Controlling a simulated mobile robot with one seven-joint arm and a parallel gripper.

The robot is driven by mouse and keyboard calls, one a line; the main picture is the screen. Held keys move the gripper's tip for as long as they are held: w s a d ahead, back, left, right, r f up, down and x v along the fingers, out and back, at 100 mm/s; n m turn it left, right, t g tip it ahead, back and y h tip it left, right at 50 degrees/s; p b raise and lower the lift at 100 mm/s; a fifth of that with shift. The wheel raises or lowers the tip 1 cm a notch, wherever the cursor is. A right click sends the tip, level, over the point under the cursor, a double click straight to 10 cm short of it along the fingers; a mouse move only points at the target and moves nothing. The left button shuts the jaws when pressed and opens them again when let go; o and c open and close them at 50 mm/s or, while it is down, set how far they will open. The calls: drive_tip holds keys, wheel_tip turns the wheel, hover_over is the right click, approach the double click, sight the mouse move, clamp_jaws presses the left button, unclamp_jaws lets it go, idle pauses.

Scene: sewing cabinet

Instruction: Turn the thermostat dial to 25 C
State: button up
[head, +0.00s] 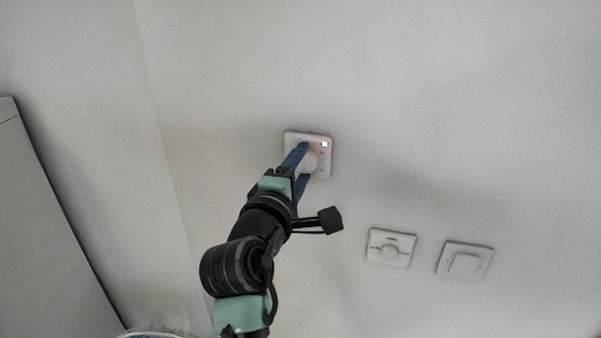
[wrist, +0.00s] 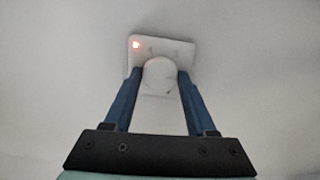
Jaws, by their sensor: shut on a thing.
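The thermostat is a white square plate (head: 292,138) on the wall, with a small lit red-white light near its upper right corner in the head view. In the wrist view the plate (wrist: 179,51) shows the light at its upper left. Its round white dial (wrist: 160,74) sits between the two blue fingers of my gripper (wrist: 160,80). My gripper (head: 307,163) is shut on the dial, one finger on each side. The fingers hide part of the dial in the head view. The dial's marks are too small to read.
A pale panel (head: 40,230) stands at the left edge. The wall around the thermostat is clear.

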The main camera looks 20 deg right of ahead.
drive_tip(key=shift+m, duration=0.3)
idle(0.4)
drive_tip(key=o, duration=1.4)
drive_tip(key=b+v, duration=0.4)
drive_tip(key=v, duration=0.9)
